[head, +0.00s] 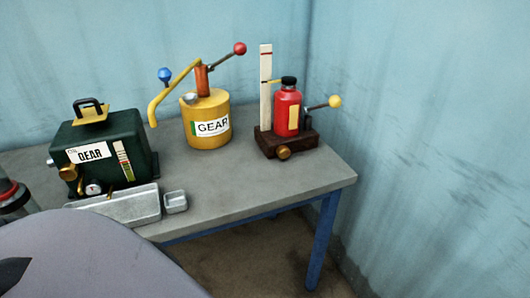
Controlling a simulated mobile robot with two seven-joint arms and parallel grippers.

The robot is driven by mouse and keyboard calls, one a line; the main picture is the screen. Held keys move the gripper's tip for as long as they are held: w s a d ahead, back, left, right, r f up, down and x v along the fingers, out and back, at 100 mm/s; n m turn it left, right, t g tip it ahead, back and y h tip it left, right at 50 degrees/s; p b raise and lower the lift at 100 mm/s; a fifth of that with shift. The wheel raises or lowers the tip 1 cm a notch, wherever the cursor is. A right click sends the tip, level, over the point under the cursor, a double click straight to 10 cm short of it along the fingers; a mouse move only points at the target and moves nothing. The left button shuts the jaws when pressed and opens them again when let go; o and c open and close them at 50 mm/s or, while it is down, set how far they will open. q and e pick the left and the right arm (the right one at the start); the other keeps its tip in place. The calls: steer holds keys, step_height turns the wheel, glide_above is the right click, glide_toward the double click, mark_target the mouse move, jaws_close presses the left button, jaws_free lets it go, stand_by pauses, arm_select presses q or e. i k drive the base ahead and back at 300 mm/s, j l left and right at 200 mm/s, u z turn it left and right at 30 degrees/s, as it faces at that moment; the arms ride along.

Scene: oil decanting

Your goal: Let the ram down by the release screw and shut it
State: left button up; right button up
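The red jack (286,112) stands upright on a dark brown base (296,143) near the right end of the table. Its black top (289,81) is beside a pale upright scale (265,85) with red marks; I cannot read how high the ram stands. A brass knob (284,153), which looks like the release screw, is at the base's front; whether it is open or shut cannot be told. A lever with a yellow ball (335,101) sticks out to the right. Neither of my grippers is in view.
A yellow GEAR oil can (208,132) with a pump handle stands left of the jack. A dark green GEAR box (130,153), a metal tray (135,211) and a small dish (176,202) are further left. The grey table (245,195) is bare before the jack; walls stand behind and right.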

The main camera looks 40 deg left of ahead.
mark_target(283, 151)
steer(key=u, duration=1.25)
steer(key=l+u, duration=0.2)
steer(key=l, duration=0.5)
